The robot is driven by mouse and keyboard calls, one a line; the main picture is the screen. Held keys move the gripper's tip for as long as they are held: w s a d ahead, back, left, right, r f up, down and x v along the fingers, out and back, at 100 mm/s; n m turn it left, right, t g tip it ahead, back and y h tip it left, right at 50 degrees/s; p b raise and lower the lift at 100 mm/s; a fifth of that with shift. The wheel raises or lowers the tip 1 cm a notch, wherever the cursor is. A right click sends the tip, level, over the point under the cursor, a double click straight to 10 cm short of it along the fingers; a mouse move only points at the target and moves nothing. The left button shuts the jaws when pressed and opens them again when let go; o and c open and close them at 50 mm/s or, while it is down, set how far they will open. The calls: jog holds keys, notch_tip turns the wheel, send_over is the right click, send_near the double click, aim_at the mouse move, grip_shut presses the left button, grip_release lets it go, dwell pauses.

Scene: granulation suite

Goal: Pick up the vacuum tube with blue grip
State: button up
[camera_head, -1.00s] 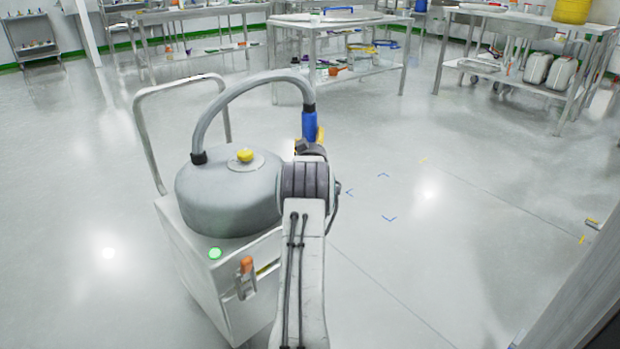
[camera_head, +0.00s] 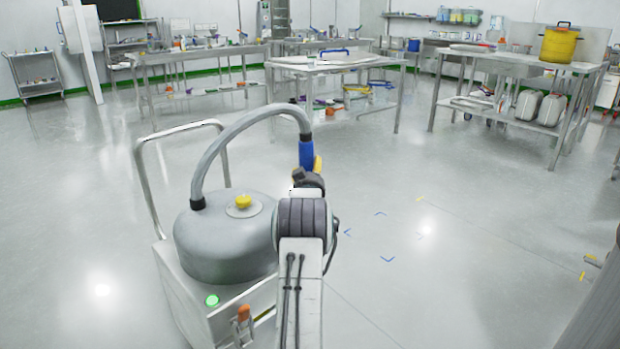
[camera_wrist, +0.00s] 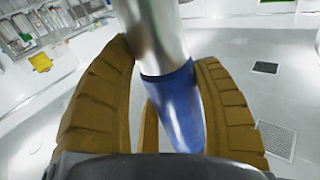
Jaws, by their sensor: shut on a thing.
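The vacuum tube is a grey hose (camera_head: 240,122) that arches up from the lid of a grey canister vacuum (camera_head: 225,245). Its blue grip (camera_head: 307,154) hangs at the hose's right end in the head view. My gripper (camera_head: 318,165) is at this end, mostly hidden behind my own wrist. In the wrist view the ribbed tan fingers of my gripper (camera_wrist: 165,85) stand on both sides of the tube, shut on it. The blue grip (camera_wrist: 176,108) and a bare metal pipe (camera_wrist: 152,35) show between the fingers.
The vacuum's cart has a metal push handle (camera_head: 139,175) at left and a green light (camera_head: 212,300). Steel tables (camera_head: 335,68) stand at the back, and another table (camera_head: 515,60) with a yellow container (camera_head: 562,42) at right. Floor to the right of the vacuum is open.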

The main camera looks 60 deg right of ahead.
aim_at(310, 135)
notch_tip(310, 135, up, 12)
jog(key=p, duration=1.1)
jog(key=shift+r, duration=0.1)
jog(key=shift+r+p, duration=0.75)
jog(key=shift+r, duration=1.5)
